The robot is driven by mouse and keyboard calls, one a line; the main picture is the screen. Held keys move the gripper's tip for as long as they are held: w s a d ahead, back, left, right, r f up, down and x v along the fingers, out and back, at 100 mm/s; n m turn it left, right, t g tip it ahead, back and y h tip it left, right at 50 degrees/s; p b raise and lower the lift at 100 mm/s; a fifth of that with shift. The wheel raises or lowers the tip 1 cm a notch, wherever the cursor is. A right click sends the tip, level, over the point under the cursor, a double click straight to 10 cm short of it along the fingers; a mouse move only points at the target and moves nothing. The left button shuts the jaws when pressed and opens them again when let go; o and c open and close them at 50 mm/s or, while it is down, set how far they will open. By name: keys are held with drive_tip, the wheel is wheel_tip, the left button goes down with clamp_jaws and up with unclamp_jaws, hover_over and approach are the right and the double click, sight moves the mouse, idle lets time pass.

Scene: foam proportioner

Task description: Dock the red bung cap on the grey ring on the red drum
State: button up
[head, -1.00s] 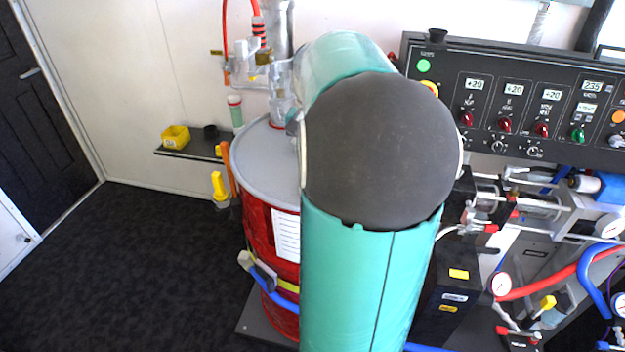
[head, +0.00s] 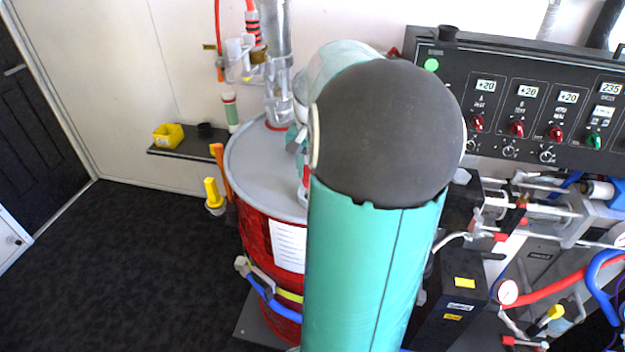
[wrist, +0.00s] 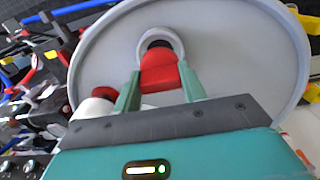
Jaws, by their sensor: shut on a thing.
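The red bung cap (wrist: 160,78) sits between the two green fingers of my gripper (wrist: 159,70) in the wrist view, and the jaws are shut on it. The grey ring (wrist: 146,39), with a dark opening inside, is on the drum lid just beyond the cap. The cap overlaps the ring's near side in this view; I cannot tell whether they touch. The red drum (head: 257,232) stands upright in the head view with its grey lid (head: 255,172) on top. My arm hides the lid's right part and the ring there.
A clear pump tube (head: 277,60) rises from the drum's back. A black shelf with a yellow bin (head: 168,136) is at the left. The control panel (head: 520,110) and hoses crowd the right. A red and white fitting (wrist: 97,105) lies left of my gripper.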

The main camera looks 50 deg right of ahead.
wheel_tip(320, 180, down, 4)
drive_tip(key=shift+s+r, duration=0.1)
drive_tip(key=shift+r, duration=0.15)
drive_tip(key=shift+f, duration=0.1)
drive_tip(key=o, duration=1.1)
drive_tip(key=shift+f, duration=0.1)
drive_tip(key=shift+c, duration=0.2)
wheel_tip(320, 180, up, 12)
drive_tip(key=shift+r, duration=0.15)
